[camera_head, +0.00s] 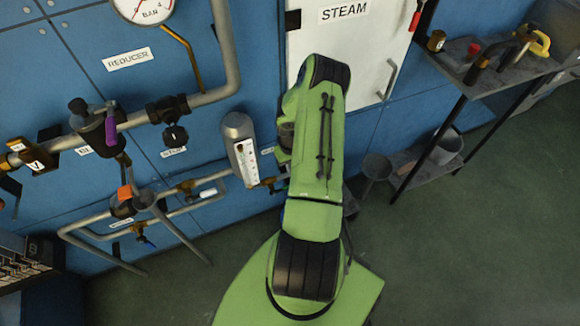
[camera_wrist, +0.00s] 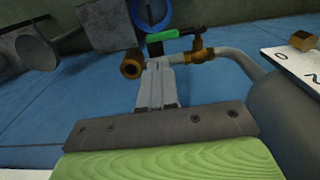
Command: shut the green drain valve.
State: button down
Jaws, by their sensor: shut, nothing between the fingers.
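In the wrist view the green drain valve handle (camera_wrist: 162,35) shows just beyond my fingertips. It reaches left from a brass valve body (camera_wrist: 199,51) on a grey pipe (camera_wrist: 236,60), roughly along the line toward a brass open-ended fitting (camera_wrist: 131,66). My gripper (camera_wrist: 159,66) is shut and empty, its fingertips close below the handle and between the fitting and the valve body. I cannot tell whether they touch anything. In the head view my arm hides the gripper and the green handle; a brass part (camera_head: 269,182) shows at the arm's left edge.
A grey gauge housing (camera_head: 238,145) stands just left of my arm, and its rounded body (camera_wrist: 285,115) fills the wrist view's right. Pipes and other valves (camera_head: 130,205) crowd the left. A shelf (camera_head: 470,80) and grey buckets (camera_head: 376,167) stand right. A blue ring (camera_wrist: 150,12) lies beyond the handle.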

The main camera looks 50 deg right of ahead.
aim_at(284, 189)
notch_tip(284, 189, down, 10)
jog(key=b, duration=0.2)
jog(key=shift+b, duration=0.3)
